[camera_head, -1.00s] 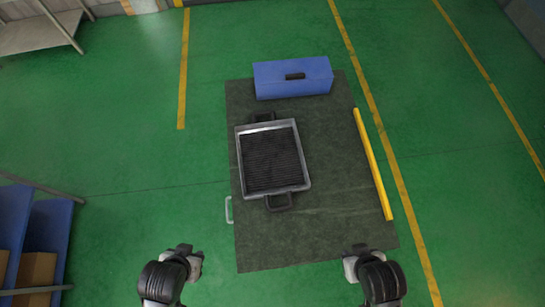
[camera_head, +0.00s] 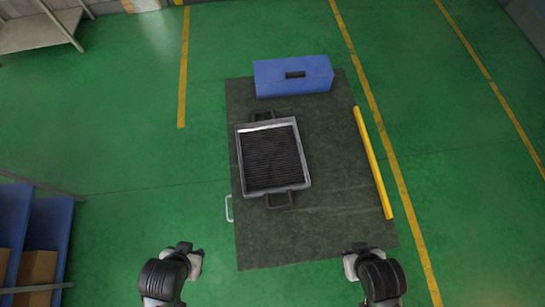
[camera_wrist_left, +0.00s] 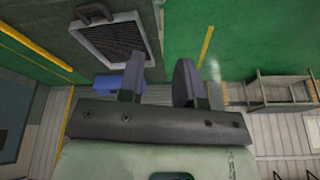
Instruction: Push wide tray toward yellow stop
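The wide tray (camera_head: 306,158) has a grey metal frame, a dark ribbed inside and a black handle at its far and near ends. It lies on the left half of a dark green table top (camera_head: 330,225). The yellow stop (camera_head: 374,163) is a long bar along the right edge, with a clear gap between it and the tray. My left gripper (camera_head: 190,257) is off the near left corner, apart from the tray. In the left wrist view its fingers (camera_wrist_left: 160,78) are spread and empty. My right gripper (camera_head: 354,262) is at the near right edge; its finger opening is unclear.
A blue box (camera_head: 293,86) with a dark slot stands at the far end of the table top. A pale handle (camera_head: 229,209) sticks out at its left side. Blue shelving (camera_head: 45,230) with cartons stands at the lower left. The table top between tray and stop is clear.

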